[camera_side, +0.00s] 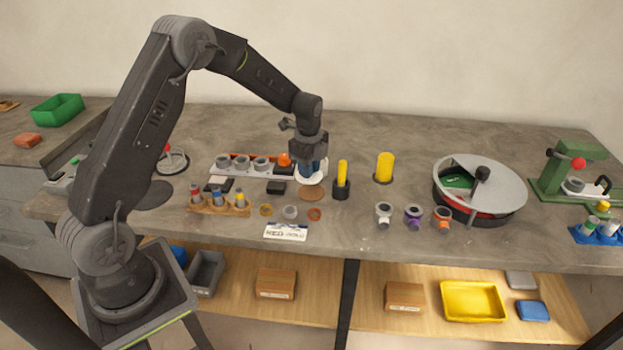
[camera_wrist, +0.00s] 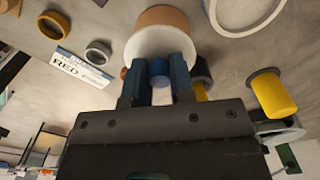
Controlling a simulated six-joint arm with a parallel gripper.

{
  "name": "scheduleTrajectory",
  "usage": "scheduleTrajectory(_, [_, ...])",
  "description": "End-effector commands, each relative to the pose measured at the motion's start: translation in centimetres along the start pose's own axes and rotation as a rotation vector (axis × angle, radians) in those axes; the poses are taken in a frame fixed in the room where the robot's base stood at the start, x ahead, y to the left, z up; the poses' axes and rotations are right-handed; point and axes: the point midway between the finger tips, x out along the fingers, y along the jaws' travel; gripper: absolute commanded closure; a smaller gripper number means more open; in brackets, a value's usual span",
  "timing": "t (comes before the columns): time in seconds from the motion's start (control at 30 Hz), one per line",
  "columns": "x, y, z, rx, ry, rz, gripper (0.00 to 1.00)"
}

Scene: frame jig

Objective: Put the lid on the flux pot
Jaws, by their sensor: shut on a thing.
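My gripper (camera_side: 313,167) points down over the middle of the bench. In the wrist view its two blue fingers (camera_wrist: 160,78) are shut on a blue knob (camera_wrist: 158,67) on a white round lid (camera_wrist: 160,44). The lid's white edge (camera_side: 311,181) shows below the fingers in the side view. A brown round thing (camera_wrist: 165,15) shows just beyond the lid and is partly hidden by it. It also appears below the lid in the side view (camera_side: 311,194). I cannot tell whether it is the flux pot or whether the lid touches it.
A black holder with a yellow stick (camera_side: 342,180) stands close on the right, with a yellow cylinder (camera_side: 384,167) farther right. A grey rack with cups (camera_side: 240,164) is at left. Small rings (camera_side: 289,212) and a card (camera_side: 286,232) lie in front. A white ring (camera_wrist: 248,32) lies nearby.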

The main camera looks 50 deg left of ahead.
Motion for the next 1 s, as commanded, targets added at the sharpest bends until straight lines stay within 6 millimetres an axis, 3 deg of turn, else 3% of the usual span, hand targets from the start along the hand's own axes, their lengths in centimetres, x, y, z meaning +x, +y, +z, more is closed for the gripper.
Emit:
scheduleTrajectory(0.2, [-3.0, 2.5, 4.8, -0.009, -0.001, 0.001, 1.0])
scheduleTrajectory(0.43, [-5.3, 4.3, 8.3, -0.006, -0.001, 0.002, 1.0])
scheduleTrajectory(0.63, [-6.3, 5.0, 9.6, -0.004, -0.001, 0.004, 1.0])
scheduleTrajectory(1.0, [-7.8, 5.1, 9.7, -0.002, -0.001, 0.004, 1.0])
